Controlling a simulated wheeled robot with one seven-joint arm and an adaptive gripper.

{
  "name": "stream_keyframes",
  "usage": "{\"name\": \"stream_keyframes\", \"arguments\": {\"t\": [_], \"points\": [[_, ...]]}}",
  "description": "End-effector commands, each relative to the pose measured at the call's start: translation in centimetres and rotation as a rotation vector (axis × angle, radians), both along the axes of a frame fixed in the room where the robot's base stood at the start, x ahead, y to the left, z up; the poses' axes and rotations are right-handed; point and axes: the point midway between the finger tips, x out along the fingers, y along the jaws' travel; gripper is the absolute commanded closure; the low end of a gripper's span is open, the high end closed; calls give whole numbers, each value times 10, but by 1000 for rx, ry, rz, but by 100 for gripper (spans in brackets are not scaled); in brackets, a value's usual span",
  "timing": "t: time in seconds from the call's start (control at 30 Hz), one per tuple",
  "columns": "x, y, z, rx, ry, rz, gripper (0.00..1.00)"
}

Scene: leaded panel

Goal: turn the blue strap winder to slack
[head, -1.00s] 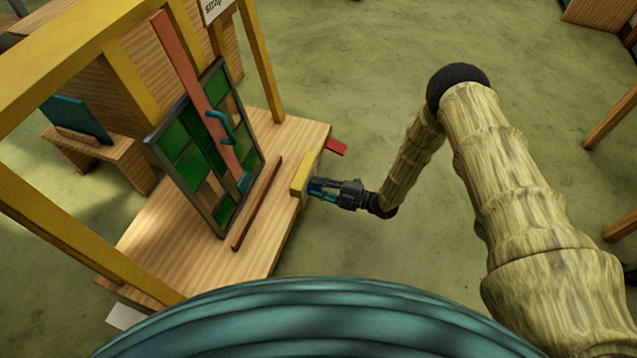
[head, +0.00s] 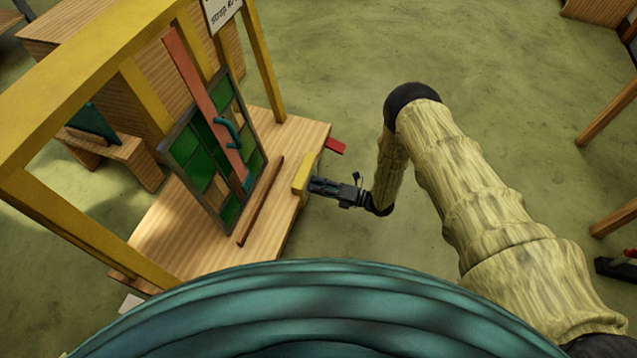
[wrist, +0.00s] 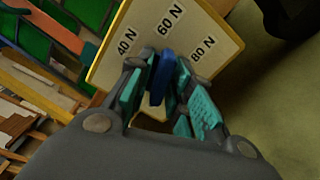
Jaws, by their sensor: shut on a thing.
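The blue strap winder (wrist: 162,78) shows in the wrist view in front of a pale, yellow-edged dial plate (wrist: 112,62) marked 40 N, 60 N and 80 N. Its upper end lies just below the 60 N label. My gripper (head: 315,186) is shut on the winder, with teal finger pads on either side of it. In the head view the gripper meets the yellow plate (head: 303,175) at the bench's right edge, and the winder is hidden there. A salmon strap (head: 205,95) crosses the green leaded panel (head: 185,145). No slack mark is readable.
The wooden bench (head: 165,235) carries the panel and a loose-looking brown strip (head: 262,200). A yellow frame (head: 75,235) stands around it. A red tab (head: 335,146) sticks out beyond the plate.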

Motion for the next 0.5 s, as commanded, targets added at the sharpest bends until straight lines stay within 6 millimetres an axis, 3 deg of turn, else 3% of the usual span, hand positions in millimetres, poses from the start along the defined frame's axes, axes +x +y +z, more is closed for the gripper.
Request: {"name": "stream_keyframes", "arguments": {"t": [0.5], "points": [[0,0,-1,-53,-165,0,100]]}}
